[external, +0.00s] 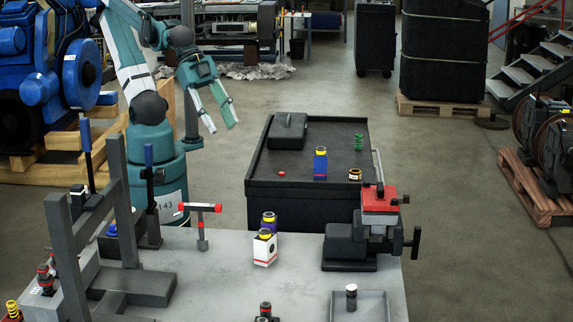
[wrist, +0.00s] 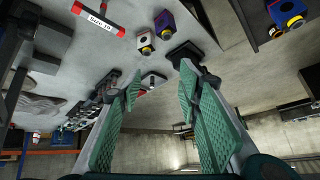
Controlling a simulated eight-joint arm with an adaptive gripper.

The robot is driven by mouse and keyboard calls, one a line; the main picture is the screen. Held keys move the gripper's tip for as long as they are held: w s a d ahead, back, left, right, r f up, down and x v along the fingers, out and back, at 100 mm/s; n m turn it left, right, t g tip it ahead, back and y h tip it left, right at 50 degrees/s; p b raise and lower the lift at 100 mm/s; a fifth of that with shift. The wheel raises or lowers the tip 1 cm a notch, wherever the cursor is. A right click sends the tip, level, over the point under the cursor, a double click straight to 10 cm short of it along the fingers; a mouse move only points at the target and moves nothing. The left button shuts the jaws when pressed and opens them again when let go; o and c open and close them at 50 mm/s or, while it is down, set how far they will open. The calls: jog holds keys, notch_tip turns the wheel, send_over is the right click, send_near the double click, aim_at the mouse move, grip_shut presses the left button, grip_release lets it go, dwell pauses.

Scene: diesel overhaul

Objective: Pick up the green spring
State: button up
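The green spring (external: 359,141) stands upright on the right part of the black-topped cart (external: 270,166), toward its far side, in the external view. I cannot make it out in the wrist view. My gripper (external: 222,127) hangs in the air to the left of the cart, well apart from the spring. Its two fingers are spread with nothing between them. The wrist view also shows my gripper (wrist: 160,95) open, with green-padded fingers.
The grey bench (external: 215,285) in front holds a red vise (external: 379,198), a white box (external: 264,249) and a red-ended tool (external: 201,208).

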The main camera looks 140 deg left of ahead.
aim_at(359, 142)
jog(key=w+a+f+m+y+b, duration=0.2)
jog(key=a+m+y+b, duration=0.1)
jog(key=a, duration=0.9)
jog(key=w+a+f+m+y+b, duration=0.15)
jog(key=a+y, duration=0.25)
jog(key=a, duration=0.8)
jog(key=w+a+f+m+y+b, duration=0.1)
jog(key=a+m+y+b, duration=0.25)
jog(key=a, duration=0.85)
jog(key=s+a+f+m+y+b, duration=0.2)
jog(key=s+a+m, duration=0.2)
jog(key=a, duration=0.4)
jog(key=s+a+f+m+g+y+b, duration=0.1)
jog(key=s+a+f+m+b, duration=0.2)
jog(key=a, duration=0.5)
jog(key=s+a+f+m+g+y+b, duration=0.1)
jog(key=s+a+f+m+y+b, duration=0.1)
jog(key=a, duration=0.5)
jog(key=s+f+m+b, duration=0.1)
jog(key=s+m, duration=0.1)
jog(key=m, duration=0.1)
jog(key=shift+s+a+f+m+y, duration=0.2)
jog(key=shift+s+a+m+y, duration=0.1)
jog(key=shift+a+m+y, duration=0.1)
